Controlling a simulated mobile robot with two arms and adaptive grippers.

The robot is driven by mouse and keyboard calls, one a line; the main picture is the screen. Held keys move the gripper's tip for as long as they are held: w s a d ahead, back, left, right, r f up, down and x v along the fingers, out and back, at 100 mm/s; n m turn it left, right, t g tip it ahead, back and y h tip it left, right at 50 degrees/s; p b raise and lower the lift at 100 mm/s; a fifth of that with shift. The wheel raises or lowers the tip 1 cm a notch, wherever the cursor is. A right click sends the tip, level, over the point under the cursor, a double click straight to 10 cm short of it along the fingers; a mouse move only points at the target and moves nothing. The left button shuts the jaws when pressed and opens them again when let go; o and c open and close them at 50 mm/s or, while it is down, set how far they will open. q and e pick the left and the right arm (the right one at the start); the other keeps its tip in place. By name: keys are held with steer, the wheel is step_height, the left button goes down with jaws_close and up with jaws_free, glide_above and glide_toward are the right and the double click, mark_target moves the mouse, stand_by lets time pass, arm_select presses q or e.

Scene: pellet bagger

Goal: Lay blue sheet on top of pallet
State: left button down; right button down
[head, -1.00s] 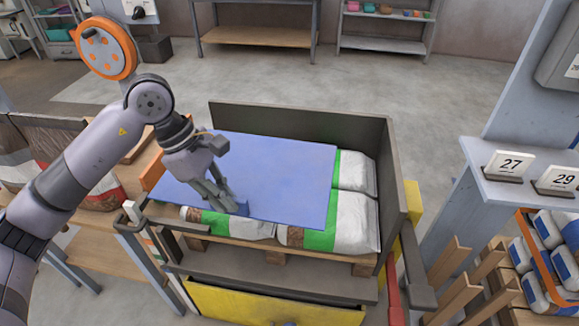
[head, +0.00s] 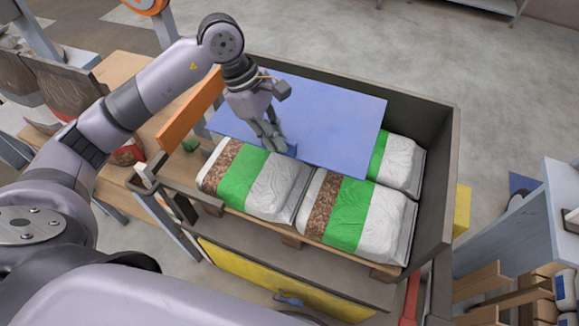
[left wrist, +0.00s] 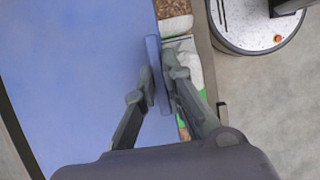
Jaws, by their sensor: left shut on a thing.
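The blue sheet (head: 325,115) is held roughly level over the bags on the pallet (head: 325,245), covering the far bags in part. In the left wrist view the sheet (left wrist: 80,70) fills the left side. My left gripper (head: 278,146) is shut on the sheet's near edge; its fingers (left wrist: 160,80) pinch a raised blue tab there. White, green and brown bags (head: 350,212) lie on the pallet, with the two nearest uncovered. Whether the sheet touches the bags cannot be told. My right gripper is not in view.
Dark walls (head: 440,175) enclose the pallet at the back and right. An orange board (head: 190,112) stands at its left. A yellow panel (head: 240,268) is at the front. A wooden table with bags (head: 55,95) stands at left, and a grey shelf unit (head: 565,215) at right.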

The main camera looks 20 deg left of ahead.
mark_target(258, 145)
arm_select(q)
step_height(258, 145, down, 15)
steer(key=shift+p, duration=0.35)
steer(key=c, duration=2.1)
jaws_free()
steer(key=shift+f, duration=0.1)
steer(key=shift+c, duration=0.2)
steer(key=o, duration=0.5)
steer(key=shift+c, duration=0.2)
steer(key=v, duration=1.2)
steer(key=shift+b, duration=0.4)
